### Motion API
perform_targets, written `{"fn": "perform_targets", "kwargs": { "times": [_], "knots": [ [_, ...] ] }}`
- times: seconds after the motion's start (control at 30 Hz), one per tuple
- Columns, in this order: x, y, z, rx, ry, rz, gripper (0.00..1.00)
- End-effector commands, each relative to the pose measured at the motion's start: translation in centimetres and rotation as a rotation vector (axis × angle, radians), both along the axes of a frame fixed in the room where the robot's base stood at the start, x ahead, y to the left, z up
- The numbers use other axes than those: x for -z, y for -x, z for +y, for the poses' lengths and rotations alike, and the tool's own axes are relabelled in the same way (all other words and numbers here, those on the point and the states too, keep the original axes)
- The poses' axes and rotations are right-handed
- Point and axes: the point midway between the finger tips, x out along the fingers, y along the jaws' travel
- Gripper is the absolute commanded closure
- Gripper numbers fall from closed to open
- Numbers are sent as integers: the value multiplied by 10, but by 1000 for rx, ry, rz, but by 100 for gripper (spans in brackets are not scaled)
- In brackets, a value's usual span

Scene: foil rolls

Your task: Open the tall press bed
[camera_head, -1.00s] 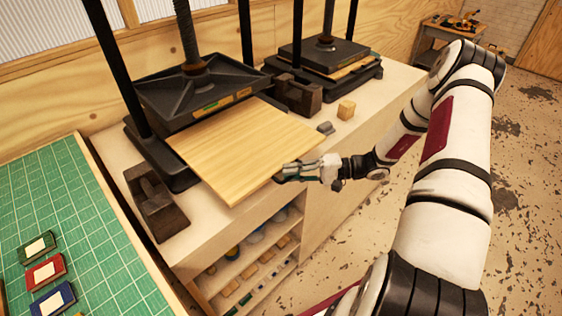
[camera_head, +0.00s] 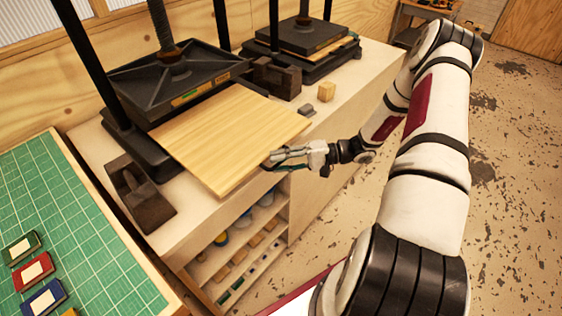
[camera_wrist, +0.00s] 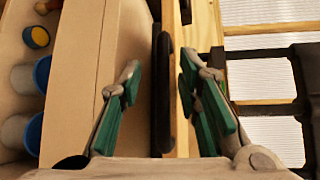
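The left, tall press (camera_head: 185,78) stands on the bench with its black top plate raised on a screw. Its pale wooden bed (camera_head: 228,132) is slid far out toward the front, past the bench edge. My gripper (camera_head: 268,163) is at the bed's front edge. In the wrist view, my gripper (camera_wrist: 158,100) has its green-padded fingers apart, on either side of a dark bar-like handle (camera_wrist: 162,90) and the bed's wooden edge (camera_wrist: 178,60). A gap shows on the left; contact on the right is unclear.
A second press (camera_head: 300,50) stands behind to the right. Dark blocks (camera_head: 140,195) and a small wooden block (camera_head: 326,91) lie on the bench (camera_head: 338,82). Shelves below hold jars. A green mat (camera_head: 75,235) with small books is at left. Open floor (camera_head: 510,170) lies right.

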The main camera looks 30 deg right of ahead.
Motion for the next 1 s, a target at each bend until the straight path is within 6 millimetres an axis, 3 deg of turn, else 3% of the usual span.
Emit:
{"fn": "perform_targets", "kwargs": {
  "times": [0.37, 0.8, 1.0],
  "knots": [
    [-2, 1, -6, 4, 1, -5, 70],
    [-13, 36, -77, 4, 2, -4, 70],
    [-17, 48, -100, 4, 1, -3, 70]
  ]
}}
